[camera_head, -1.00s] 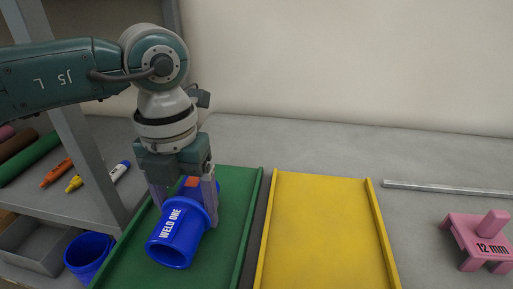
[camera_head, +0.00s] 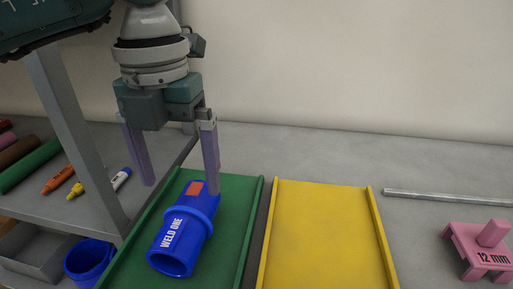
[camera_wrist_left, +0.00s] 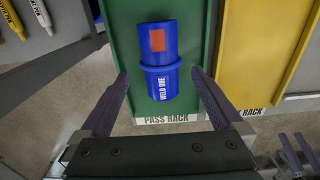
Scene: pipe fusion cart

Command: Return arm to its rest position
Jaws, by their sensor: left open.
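My left gripper (camera_head: 180,168) is open and empty, with its two purple fingers spread above the green tray. Below it a blue pipe fitting (camera_head: 186,235) marked "WELD ONE", with an orange patch, lies on the green tray (camera_head: 233,240). The fingers are apart from the fitting. In the left wrist view the fitting (camera_wrist_left: 160,60) lies ahead of the fingertips, on the green tray labelled "PASS RACK" (camera_wrist_left: 168,119). The right gripper is not in the head view; purple finger-like parts at the wrist view's lower right cannot be identified surely.
An empty yellow tray (camera_head: 322,235) lies right of the green one. A pink "12 mm" block (camera_head: 482,250) and a metal rod (camera_head: 445,198) are farther right. At left are a grey shelf post (camera_head: 80,140), markers (camera_head: 75,190), coloured rolls (camera_head: 20,155) and a blue cup (camera_head: 90,262).

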